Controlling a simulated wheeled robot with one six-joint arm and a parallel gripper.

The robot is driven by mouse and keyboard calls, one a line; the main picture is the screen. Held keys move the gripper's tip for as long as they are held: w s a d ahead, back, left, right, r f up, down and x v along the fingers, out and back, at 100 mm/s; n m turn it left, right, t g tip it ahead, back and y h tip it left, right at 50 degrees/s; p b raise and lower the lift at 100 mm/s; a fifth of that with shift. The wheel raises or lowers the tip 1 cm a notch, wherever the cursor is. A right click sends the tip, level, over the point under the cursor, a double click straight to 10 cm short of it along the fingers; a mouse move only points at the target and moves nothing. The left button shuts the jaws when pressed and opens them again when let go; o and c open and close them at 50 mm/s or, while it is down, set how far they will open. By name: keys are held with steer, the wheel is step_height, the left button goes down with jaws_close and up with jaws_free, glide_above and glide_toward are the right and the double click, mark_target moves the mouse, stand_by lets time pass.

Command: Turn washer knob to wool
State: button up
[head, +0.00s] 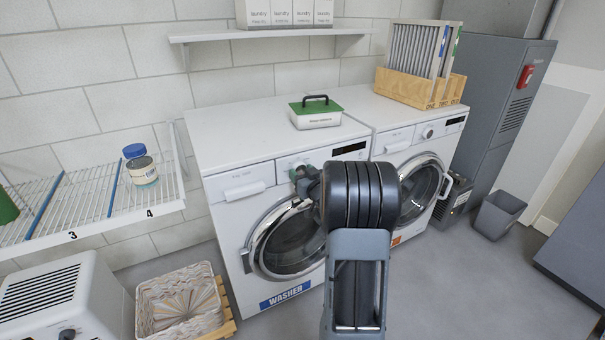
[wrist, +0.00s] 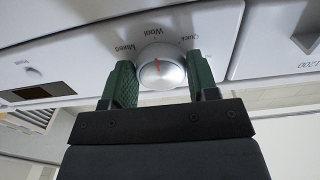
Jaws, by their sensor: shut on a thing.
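The washer (head: 239,200) is the left white front-loader, with a blue WASHER label below its door. Its knob (wrist: 165,77) is silver and round, on the control panel in the wrist view. That view shows the panel upside down, with Mixed, Wool and Quick printed around the knob. The knob's red mark points up in the picture, roughly at Wool (wrist: 152,30). My gripper (wrist: 160,68) is shut on the knob, one green finger on each side. In the head view my gripper (head: 297,173) is at the washer's panel, and the knob is mostly hidden.
A second machine (head: 425,165) stands at the right, with a wooden rack (head: 420,90) on top. A white box with a green lid (head: 316,108) sits on the washer. A wire shelf (head: 95,200) and a basket (head: 180,300) are at the left.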

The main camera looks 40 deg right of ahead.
steer(key=o, duration=0.9)
steer(key=s, duration=0.4)
steer(key=s+a+p, duration=0.1)
steer(key=s, duration=0.4)
steer(key=s+a+p, duration=0.1)
steer(key=s, duration=0.3)
steer(key=shift+s, duration=0.35)
steer(key=w+a+r+g+h+p, duration=0.1)
steer(key=a+r+g+p, duration=0.7)
steer(key=r+p, duration=0.7)
steer(key=s+a+r+g+y+p, duration=0.1)
steer(key=s+a+r+g+p, duration=0.1)
steer(key=s+a+r+p, duration=0.1)
steer(key=s+a+r+n+g+y+p, duration=0.1)
steer(key=s+a+r+g+p, duration=0.1)
steer(key=a, duration=0.6)
steer(key=s+a+r+g+y+p, duration=0.1)
steer(key=s+a+r+g+p, duration=0.1)
steer(key=s+a+r+p, duration=0.3)
steer(key=shift+s+a+r+n+y, duration=0.1)
steer(key=shift+s+a+n+y, duration=0.1)
steer(key=shift+s, duration=0.3)
steer(key=shift+s+a+r+n+y, duration=0.1)
steer(key=shift+s+a, duration=0.05)
steer(key=shift+s, duration=0.35)
